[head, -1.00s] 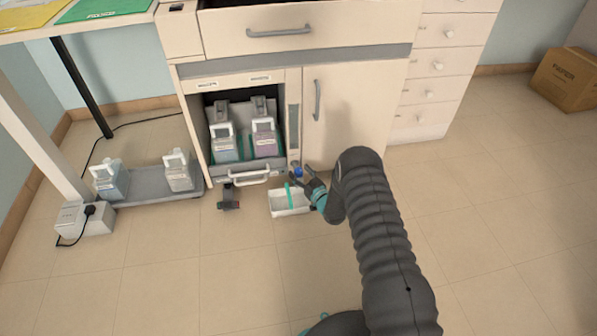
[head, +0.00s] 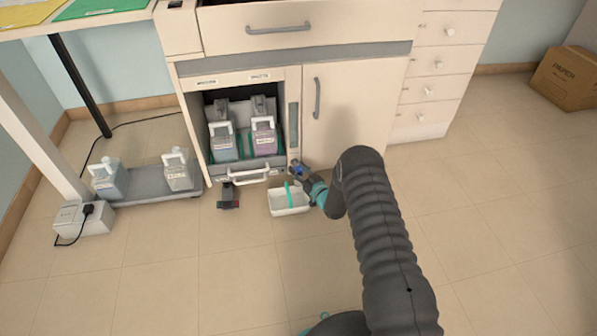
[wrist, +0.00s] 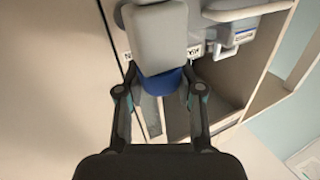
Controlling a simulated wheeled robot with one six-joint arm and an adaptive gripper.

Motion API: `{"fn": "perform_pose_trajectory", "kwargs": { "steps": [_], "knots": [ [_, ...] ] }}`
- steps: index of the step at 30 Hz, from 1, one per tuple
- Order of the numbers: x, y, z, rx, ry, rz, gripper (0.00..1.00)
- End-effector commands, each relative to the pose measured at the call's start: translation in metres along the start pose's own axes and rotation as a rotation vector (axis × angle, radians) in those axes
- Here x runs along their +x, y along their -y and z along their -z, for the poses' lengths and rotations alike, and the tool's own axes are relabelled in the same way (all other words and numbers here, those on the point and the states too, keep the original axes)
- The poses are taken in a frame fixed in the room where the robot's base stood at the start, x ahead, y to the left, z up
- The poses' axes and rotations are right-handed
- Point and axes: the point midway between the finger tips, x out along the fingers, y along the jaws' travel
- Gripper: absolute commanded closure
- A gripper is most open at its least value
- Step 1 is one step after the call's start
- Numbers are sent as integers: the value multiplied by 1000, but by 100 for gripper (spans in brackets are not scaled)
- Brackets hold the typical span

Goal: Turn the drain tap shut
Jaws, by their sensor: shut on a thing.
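The drain tap has a blue part (head: 297,169) low at the front of the cabinet, right of the white pull handle. My gripper (head: 305,177) reaches it from the right and is shut on it. In the wrist view the blue tap (wrist: 166,80) sits between the two dark fingers, with a pale grey block just above it in the picture. The fingertips are partly hidden, so the tap's exact angle is hard to tell. A white tray (head: 290,211) with a teal strip stands on the floor beneath.
The open cabinet bay holds two bottles (head: 263,138) behind the white pull handle (head: 249,177). A small dark object (head: 228,202) lies left of the tray. More bottles stand on a grey platform (head: 150,186) at left. The floor (head: 490,220) at right is clear.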

Motion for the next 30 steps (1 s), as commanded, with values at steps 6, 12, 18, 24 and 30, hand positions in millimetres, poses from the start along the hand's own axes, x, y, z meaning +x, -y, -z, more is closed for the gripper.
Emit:
{"fn": "perform_pose_trajectory", "kwargs": {
  "steps": [6,12,18,24,30],
  "knots": [
    [1,-1,-5,-3,3,123,98],
    [1,0,-2,-2,10,191,98],
    [1,1,0,-2,12,199,98],
    [1,1,0,-1,12,198,48],
    [0,-1,0,-1,12,195,37]
  ]
}}
